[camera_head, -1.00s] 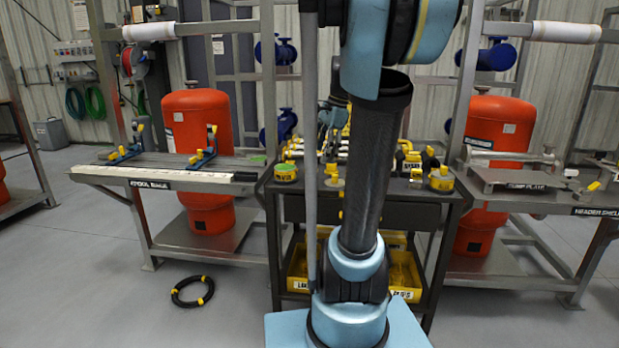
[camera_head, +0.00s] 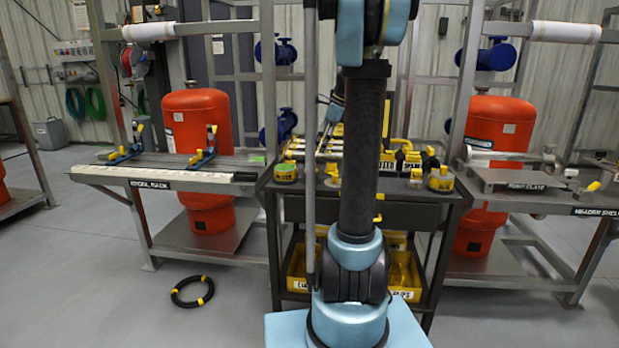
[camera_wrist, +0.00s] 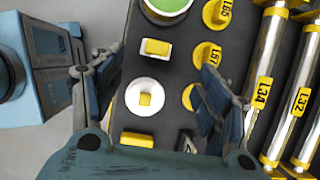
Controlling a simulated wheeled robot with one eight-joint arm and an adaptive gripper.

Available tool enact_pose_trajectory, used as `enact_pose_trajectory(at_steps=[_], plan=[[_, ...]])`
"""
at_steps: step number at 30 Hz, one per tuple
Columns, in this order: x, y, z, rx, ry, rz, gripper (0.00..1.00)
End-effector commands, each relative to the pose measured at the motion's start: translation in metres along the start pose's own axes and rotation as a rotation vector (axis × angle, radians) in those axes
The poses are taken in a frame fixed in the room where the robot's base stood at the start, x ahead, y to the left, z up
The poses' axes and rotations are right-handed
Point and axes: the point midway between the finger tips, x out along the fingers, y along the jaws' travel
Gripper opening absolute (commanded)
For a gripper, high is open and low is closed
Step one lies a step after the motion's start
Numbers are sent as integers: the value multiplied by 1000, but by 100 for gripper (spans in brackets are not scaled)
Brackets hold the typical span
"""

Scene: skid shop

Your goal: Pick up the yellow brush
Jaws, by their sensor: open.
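My gripper (camera_wrist: 158,66) is open in the wrist view, its blue-grey fingers apart above the dark cart top. A yellow block on a white base (camera_wrist: 156,48) lies just beyond the fingertips. I cannot tell which of these yellow pieces is the brush. A black and white item (camera_wrist: 186,141) is partly hidden near the right finger. In the head view my arm hides part of the cart top.
Yellow tagged discs (camera_wrist: 207,55) and silver bars with yellow labels (camera_wrist: 262,90) lie to the right. A green-topped tin (camera_wrist: 166,8) stands at the top. The cart (camera_head: 420,213) stands between two steel benches with red tanks. A black hose ring (camera_head: 192,291) lies on the floor.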

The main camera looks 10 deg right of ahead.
Motion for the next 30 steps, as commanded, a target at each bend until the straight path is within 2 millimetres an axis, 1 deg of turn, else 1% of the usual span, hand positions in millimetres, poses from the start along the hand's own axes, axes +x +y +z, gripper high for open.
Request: enact_pose_trajectory(at_steps=[1,3,6,9,17,24,27,30], plan=[[10,0,0,-2,0,0,68],[22,0,0,-2,0,0,68],[38,0,0,-2,0,1,68],[50,0,0,-2,0,1,68],[66,1,0,-2,0,1,68],[96,4,-2,-2,0,0,68],[106,4,-2,-2,0,0,68],[111,4,-2,-2,0,0,68]])
